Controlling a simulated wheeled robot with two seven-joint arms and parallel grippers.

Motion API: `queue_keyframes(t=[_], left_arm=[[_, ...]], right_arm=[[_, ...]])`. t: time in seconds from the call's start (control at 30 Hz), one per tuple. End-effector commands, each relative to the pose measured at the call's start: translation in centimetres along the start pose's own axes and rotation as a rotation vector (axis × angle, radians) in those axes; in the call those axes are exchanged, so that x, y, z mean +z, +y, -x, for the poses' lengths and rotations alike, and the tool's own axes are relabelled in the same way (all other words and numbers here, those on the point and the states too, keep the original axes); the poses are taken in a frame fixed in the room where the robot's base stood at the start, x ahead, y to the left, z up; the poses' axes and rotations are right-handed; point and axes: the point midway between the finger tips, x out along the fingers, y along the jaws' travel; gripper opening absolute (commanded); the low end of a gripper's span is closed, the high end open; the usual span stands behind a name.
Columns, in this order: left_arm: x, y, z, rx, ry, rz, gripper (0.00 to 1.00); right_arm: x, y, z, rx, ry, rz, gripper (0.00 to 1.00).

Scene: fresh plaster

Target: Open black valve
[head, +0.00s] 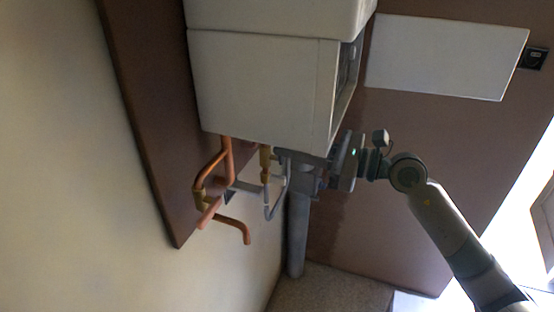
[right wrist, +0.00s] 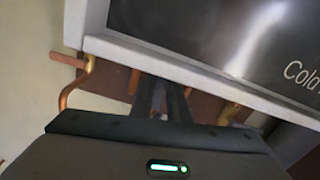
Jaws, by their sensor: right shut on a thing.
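My right gripper (head: 308,180) reaches in from the right, just under the lower edge of a white boiler box (head: 262,90). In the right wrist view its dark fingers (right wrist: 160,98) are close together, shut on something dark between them. This appears to be the black valve, but the fingers and shadow hide most of it, so its handle angle cannot be told. Copper pipes (head: 227,160) and a grey bent pipe (head: 286,190) hang below the box beside the gripper. My left gripper is not in view.
A brass fitting (head: 265,165) and a small dark piece (head: 230,197) sit among the pipes, left of the gripper. A thick grey vertical pipe (head: 297,235) runs down below the gripper. A white panel (head: 445,55) is on the brown wall at right.

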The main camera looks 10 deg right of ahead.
Motion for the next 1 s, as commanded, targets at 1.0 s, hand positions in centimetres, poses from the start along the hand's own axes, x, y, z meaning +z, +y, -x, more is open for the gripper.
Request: queue_keyframes(t=[1.0], left_arm=[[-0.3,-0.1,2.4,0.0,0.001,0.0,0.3]], right_arm=[[-0.2,-1.0,0.0,0.0,0.0,-0.234,0.31]])
